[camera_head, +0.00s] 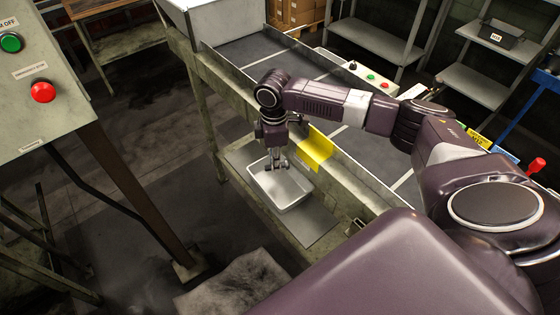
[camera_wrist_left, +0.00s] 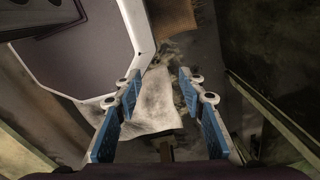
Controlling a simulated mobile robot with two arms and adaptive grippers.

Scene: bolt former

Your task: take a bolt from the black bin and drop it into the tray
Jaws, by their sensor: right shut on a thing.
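The tray (camera_head: 285,192) is a shallow white rectangular pan. It sits on a low shelf beside the conveyor frame. My right gripper (camera_head: 278,164) points down over the tray's far end. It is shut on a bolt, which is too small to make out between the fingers. A black bin (camera_head: 500,35) with a pale label stands on a grey shelf at the far right; its contents are hidden. My left gripper (camera_wrist_left: 159,97) shows in the left wrist view, its blue-padded fingers apart and nothing between them.
A dark conveyor (camera_head: 255,50) with metal side rails runs behind the tray, with a yellow plate (camera_head: 316,149) on its near rail. A control box (camera_head: 42,85) with green and red buttons stands at left. A pale mat (camera_head: 228,285) lies on the floor.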

